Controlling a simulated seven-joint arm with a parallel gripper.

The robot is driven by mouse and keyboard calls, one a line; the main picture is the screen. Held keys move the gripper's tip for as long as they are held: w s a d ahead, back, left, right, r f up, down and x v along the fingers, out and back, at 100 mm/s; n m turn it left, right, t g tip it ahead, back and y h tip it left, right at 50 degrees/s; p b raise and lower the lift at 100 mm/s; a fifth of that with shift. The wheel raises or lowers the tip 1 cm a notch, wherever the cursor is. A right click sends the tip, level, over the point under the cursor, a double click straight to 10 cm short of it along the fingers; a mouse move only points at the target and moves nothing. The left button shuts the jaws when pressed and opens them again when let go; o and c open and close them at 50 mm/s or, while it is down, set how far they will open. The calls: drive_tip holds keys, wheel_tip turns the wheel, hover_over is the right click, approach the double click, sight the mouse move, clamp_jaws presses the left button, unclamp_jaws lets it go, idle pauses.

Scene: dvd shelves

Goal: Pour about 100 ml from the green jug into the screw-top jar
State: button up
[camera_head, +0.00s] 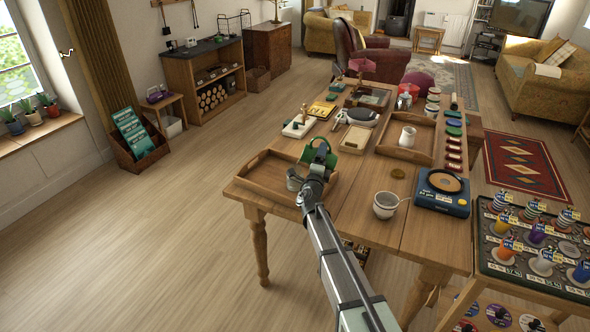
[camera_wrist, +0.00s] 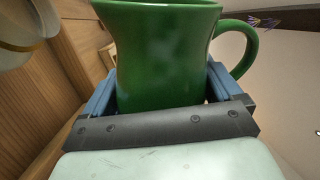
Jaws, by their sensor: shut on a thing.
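My gripper (camera_head: 317,166) is shut on the green jug (camera_head: 311,150), above the right part of the wooden tray at the table's near left. In the wrist view the jug (camera_wrist: 165,55) fills the space between my blue jaws (camera_wrist: 160,95), with its handle to the right. Its contents cannot be seen.
The tray's raised rim (camera_head: 250,188) surrounds that spot. A white mug (camera_head: 386,205) and a blue scale-like device (camera_head: 441,192) stand to the right. A second tray (camera_head: 392,152) holds a white jug (camera_head: 407,137). Bare tabletop (camera_head: 350,185) lies between.

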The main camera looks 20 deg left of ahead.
drive_tip(key=shift+d, duration=0.1)
drive_tip(key=shift+a+n, duration=0.25)
drive_tip(key=shift+n, duration=0.35)
idle(0.6)
drive_tip(key=shift+d, duration=0.1)
drive_tip(key=shift+w+d+m, duration=0.1)
drive_tip(key=shift+d+m, duration=0.3)
drive_tip(key=shift+m, duration=0.2)
drive_tip(key=shift+f+m+h, duration=0.4)
drive_tip(key=shift+f+m, duration=0.15)
drive_tip(key=shift+m, duration=0.65)
drive_tip(key=shift+r+m+h, duration=0.1)
drive_tip(key=shift+m+h, duration=0.3)
drive_tip(key=shift+m, duration=0.8)
drive_tip(key=shift+f+m, duration=0.4)
drive_tip(key=shift+m, duration=0.2)
drive_tip(key=shift+a+f, duration=0.1)
